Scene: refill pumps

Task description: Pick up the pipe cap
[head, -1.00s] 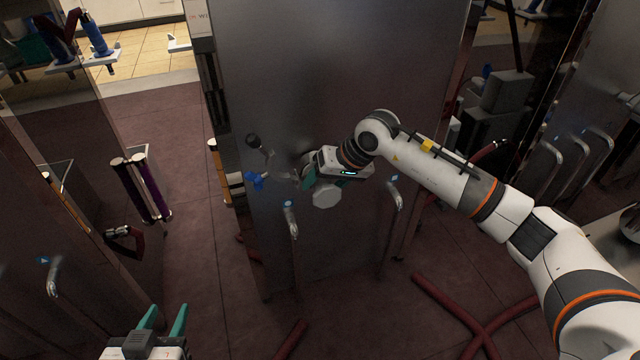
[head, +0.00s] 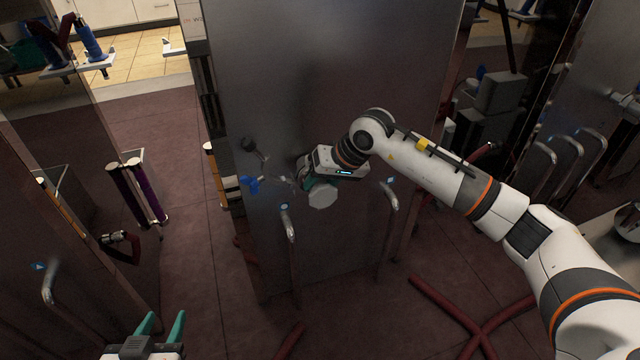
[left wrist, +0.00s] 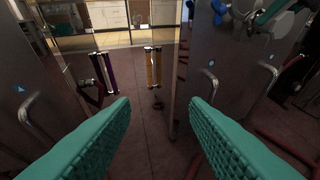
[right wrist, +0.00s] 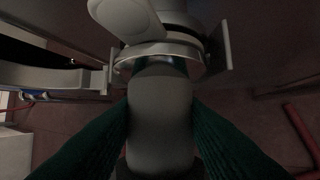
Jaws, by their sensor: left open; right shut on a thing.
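The pipe cap (right wrist: 160,110) is a smooth grey rounded piece between the teal fingers of my right gripper in the right wrist view. My right gripper (head: 303,183) is shut on it at the tall metal panel. A shiny metal ring (right wrist: 165,60) lies directly beyond the cap; I cannot tell whether they touch. In the head view the hand hides most of the grip, and a pale octagonal part (head: 322,196) shows below it. My left gripper (head: 162,322) is open and empty at the bottom left, far from the cap.
The metal panel (head: 330,70) carries a blue valve handle (head: 250,184), a dark round knob (head: 248,144) and curved metal handles (head: 288,224). Dark red hoses (head: 450,305) lie on the floor at right. The aisle floor left of the panel is mostly clear.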

